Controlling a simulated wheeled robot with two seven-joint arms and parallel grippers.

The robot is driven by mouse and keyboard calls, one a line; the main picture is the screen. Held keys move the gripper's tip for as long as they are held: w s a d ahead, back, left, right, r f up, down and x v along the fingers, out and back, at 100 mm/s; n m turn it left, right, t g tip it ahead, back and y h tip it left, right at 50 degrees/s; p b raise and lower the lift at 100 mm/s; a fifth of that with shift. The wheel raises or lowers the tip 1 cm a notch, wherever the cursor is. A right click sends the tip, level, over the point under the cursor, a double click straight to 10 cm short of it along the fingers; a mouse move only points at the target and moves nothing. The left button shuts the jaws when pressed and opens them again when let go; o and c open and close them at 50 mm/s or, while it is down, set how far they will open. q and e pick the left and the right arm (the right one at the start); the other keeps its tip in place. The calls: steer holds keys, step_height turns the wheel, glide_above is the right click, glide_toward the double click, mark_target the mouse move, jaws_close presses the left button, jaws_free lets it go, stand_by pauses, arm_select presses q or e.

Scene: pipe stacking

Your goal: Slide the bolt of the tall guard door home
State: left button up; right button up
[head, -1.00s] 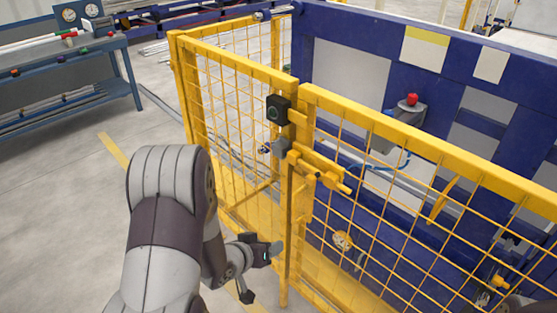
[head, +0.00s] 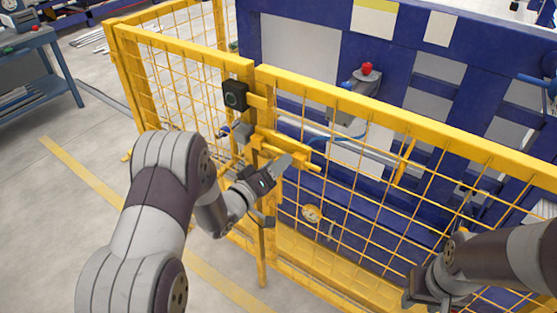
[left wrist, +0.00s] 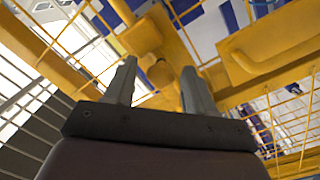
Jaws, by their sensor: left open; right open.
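The guard door is part of the yellow mesh fence (head: 360,108); I cannot tell which panel swings. My left gripper (head: 275,190) is open, just in front of the posts beside the bolt, and one finger overlaps the bolt in the head view. In the left wrist view a round yellow knob (left wrist: 160,73) shows between the open fingers (left wrist: 158,88); I see no clear contact. My right gripper (head: 425,290) is open at the lower right, before the fence.
Behind the fence stands a blue machine (head: 400,60) with a red button (head: 367,69). A blue workbench (head: 25,55) is at the far left. The floor left of the fence is clear, with a yellow line (head: 85,180).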

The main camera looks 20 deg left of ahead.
arm_select(q)
steer(key=shift+w+d, duration=0.2)
steer(key=shift+w, duration=0.5)
